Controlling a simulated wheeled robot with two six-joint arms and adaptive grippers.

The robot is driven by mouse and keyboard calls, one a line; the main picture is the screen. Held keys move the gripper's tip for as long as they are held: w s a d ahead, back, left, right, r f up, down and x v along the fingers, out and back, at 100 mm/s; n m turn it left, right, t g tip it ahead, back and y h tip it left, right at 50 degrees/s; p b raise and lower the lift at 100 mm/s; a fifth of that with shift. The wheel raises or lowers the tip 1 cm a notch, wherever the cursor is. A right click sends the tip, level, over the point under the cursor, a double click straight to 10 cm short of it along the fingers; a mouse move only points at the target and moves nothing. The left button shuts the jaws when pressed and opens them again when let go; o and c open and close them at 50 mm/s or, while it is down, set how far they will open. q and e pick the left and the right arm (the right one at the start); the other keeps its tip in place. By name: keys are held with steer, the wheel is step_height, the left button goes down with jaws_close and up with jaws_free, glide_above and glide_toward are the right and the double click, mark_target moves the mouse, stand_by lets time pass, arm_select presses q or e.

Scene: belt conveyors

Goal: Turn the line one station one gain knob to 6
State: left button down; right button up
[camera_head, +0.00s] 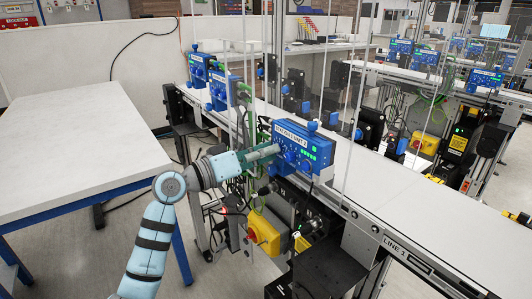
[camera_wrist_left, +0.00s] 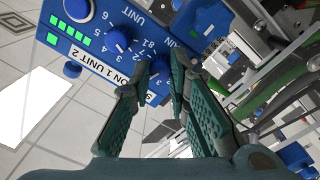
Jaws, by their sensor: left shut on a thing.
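A blue control box (camera_head: 303,145) labelled STATION 1 UNIT 2 stands on the near edge of the conveyor in the head view. It fills the upper left of the left wrist view (camera_wrist_left: 72,50), tilted and mostly upside down, with green lights and numbered blue knobs. My left gripper (camera_head: 278,150) reaches the box's left front. In the left wrist view its fingertips (camera_wrist_left: 165,72) are closed around a blue knob (camera_wrist_left: 160,66) beside the printed label. That knob is mostly hidden, and I cannot read its setting. A second knob (camera_wrist_left: 118,40) beside it is free. My right gripper is not in view.
The LINE 1 conveyor (camera_head: 435,210) runs from upper left to lower right. Other blue boxes (camera_head: 200,68) stand farther along it. A yellow emergency-stop box (camera_head: 264,232) and cables hang below. A white table (camera_head: 75,145) stands at left, with floor between.

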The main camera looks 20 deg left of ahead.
arm_select(q)
steer(key=c, duration=1.8)
jaws_free()
steer(key=v, duration=1.2)
steer(key=shift+f, duration=0.1)
